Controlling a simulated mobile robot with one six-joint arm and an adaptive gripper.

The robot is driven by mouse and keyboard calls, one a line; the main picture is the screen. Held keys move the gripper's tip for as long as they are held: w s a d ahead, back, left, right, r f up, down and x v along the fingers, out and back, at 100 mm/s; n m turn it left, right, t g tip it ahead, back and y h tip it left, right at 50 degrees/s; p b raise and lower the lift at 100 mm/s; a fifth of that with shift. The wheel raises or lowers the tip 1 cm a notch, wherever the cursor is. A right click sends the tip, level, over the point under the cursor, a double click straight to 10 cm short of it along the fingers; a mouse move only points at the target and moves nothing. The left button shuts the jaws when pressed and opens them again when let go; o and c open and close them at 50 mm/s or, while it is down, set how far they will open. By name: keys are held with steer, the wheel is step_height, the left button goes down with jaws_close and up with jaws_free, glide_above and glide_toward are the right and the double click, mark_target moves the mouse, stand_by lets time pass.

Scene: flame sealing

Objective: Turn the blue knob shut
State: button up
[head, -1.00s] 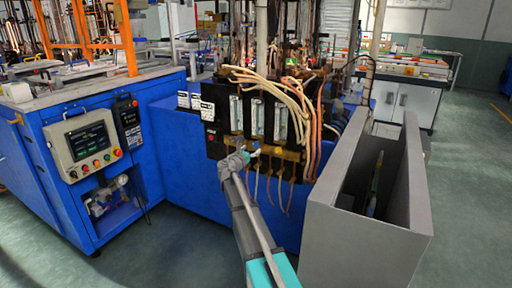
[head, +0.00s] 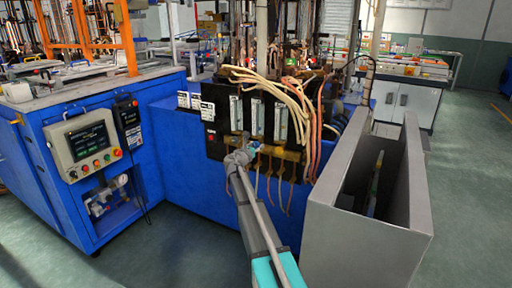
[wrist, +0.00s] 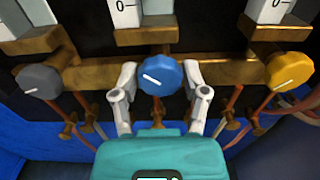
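The blue knob (wrist: 164,70) is in the middle of the wrist view, on a brass valve body, with a white pointer line slanting across its face. My gripper (wrist: 160,74) has one pale finger at each side of the blue knob. The fingers look open, with at most a very narrow gap to the knob; I cannot tell whether they touch it. In the head view my gripper (head: 251,150) is at the front of the flowmeter panel, and the blue knob is too small there to make out clearly.
A grey knob (wrist: 39,81) is to the left and a yellow knob (wrist: 289,70) to the right on the same brass row. Orange hoses (wrist: 235,98) hang below. A grey open-topped box (head: 328,222) stands right of my arm. A blue control cabinet (head: 70,170) is at left.

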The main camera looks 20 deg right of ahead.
steer(key=c, duration=0.6)
steer(key=shift+m, duration=0.3)
steer(key=shift+m, duration=1.9)
steer(key=o, duration=1.2)
steer(key=shift+a, duration=0.15)
steer(key=v, duration=1.1)
steer(key=shift+s+a, duration=0.25)
steer(key=shift+s, duration=0.05)
